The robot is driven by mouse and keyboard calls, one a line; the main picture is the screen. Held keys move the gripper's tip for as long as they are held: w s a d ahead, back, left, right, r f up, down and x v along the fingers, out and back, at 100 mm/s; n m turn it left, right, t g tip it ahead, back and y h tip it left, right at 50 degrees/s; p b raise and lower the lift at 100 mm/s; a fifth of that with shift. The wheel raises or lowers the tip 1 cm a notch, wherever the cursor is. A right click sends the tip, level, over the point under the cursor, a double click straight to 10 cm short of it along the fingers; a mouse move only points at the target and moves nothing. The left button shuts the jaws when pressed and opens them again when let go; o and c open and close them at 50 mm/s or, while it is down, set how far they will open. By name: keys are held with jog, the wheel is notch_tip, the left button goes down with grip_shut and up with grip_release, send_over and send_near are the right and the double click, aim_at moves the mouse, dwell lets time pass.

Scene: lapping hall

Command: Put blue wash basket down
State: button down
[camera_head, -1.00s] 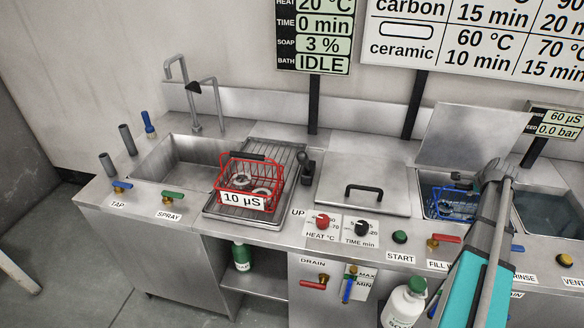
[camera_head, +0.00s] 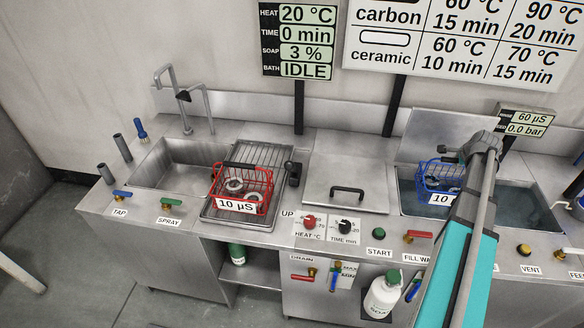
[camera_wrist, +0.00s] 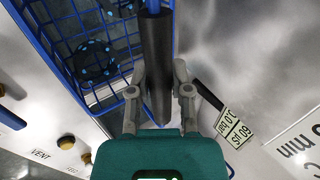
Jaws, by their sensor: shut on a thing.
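In the wrist view the basket (camera_wrist: 68,50) is blue wire with dark round parts inside. My gripper (camera_wrist: 160,95) is shut on its black bar handle (camera_wrist: 158,60). In the head view my gripper (camera_head: 462,155) is at the basket's upper right. I cannot tell how far the basket's bottom is above the water.
A red basket (camera_head: 240,188) labelled "10 µS" stands on the ribbed drainboard (camera_head: 262,155). A closed lid (camera_head: 345,185) with a black handle lies left of the basin. An empty sink (camera_head: 180,165) is at left. Knobs and valves line the front edge.

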notch_tip(320, 180, up, 12)
jog(key=p, duration=1)
jog(key=shift+p, duration=0.35)
jog(key=shift+f, duration=0.15)
